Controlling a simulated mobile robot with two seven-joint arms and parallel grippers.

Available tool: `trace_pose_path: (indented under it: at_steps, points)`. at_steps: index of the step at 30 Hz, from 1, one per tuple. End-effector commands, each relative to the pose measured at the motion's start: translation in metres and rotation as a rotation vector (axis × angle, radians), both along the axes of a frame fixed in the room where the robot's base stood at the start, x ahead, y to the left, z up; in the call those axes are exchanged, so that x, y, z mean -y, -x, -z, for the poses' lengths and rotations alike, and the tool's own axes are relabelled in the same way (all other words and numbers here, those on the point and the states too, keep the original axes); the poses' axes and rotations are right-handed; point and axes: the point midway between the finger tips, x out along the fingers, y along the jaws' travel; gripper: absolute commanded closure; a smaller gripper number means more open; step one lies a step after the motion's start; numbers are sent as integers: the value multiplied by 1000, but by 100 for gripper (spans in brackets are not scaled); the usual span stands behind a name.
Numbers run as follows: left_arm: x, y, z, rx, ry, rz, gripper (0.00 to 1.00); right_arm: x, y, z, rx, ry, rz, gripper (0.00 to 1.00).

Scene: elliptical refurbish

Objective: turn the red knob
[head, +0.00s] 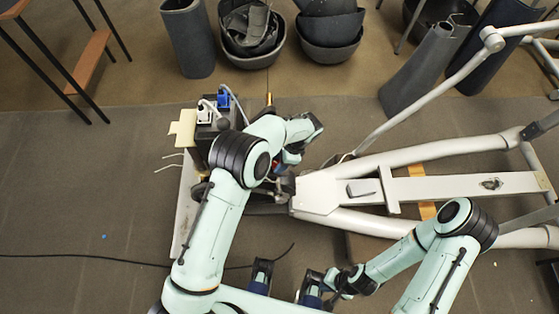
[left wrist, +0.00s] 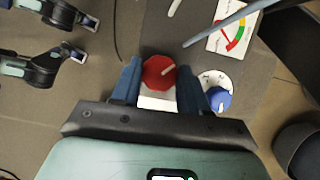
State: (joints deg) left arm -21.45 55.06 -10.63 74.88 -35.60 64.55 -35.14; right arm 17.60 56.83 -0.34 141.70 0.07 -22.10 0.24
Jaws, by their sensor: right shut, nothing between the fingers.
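The red knob (left wrist: 158,72) shows in the left wrist view, with a pale pointer line on its face. My left gripper (left wrist: 159,78) has its two blue fingers on either side of the knob, with little or no gap. I cannot tell whether they press on it. In the head view my left gripper (head: 284,166) is over the machine's left end, and my arm hides most of the knob. My right gripper (head: 328,282) is shut and empty at the lower middle, away from the machine.
A blue knob (left wrist: 219,98) on a white dial sits right beside my left gripper's right finger. A coloured gauge card (left wrist: 236,28) lies beyond. The machine's grey frame (head: 440,187) extends right. Bins (head: 330,25) stand at the back. The carpet at the left is mostly clear.

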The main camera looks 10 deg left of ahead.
Motion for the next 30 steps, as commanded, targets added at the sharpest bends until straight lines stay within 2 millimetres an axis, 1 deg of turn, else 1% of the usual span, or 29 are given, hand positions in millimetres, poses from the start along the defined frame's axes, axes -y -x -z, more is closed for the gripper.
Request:
trace_pose_path:
  at_steps: [8,14,30]
  points:
    - [0,0,-1,0,1,-14,86,0,0,-1,0,0,0,100]
    - [0,-1,-1,-1,0,-90,86,0,-1,-5,2,0,0,100]
    - [-2,-3,-2,0,1,-513,86,0,-8,-24,10,0,0,100]
